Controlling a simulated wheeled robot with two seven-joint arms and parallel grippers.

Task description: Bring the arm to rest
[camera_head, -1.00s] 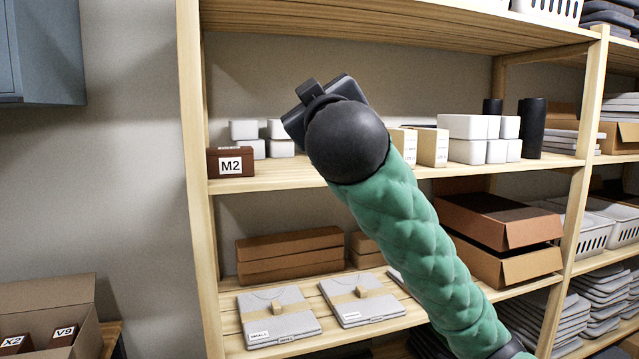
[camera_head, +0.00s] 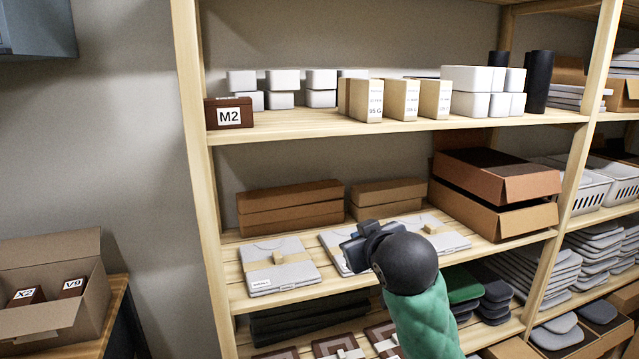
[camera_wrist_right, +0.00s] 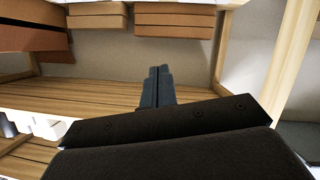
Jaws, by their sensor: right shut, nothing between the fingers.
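My right gripper (camera_head: 352,249) is dark grey, at the end of my green-sleeved right arm. In the head view it is in front of the lower shelf with the packaged grey flat items. In the right wrist view its fingers (camera_wrist_right: 157,86) are together with nothing between them. My left gripper is not in view.
A wooden shelf unit (camera_head: 193,130) fills the middle and right. Its upper board holds a brown M2 box (camera_head: 229,113), white boxes and dark cylinders. A grey package (camera_head: 277,265) lies on the lower board. An open carton (camera_head: 52,296) stands at the lower left.

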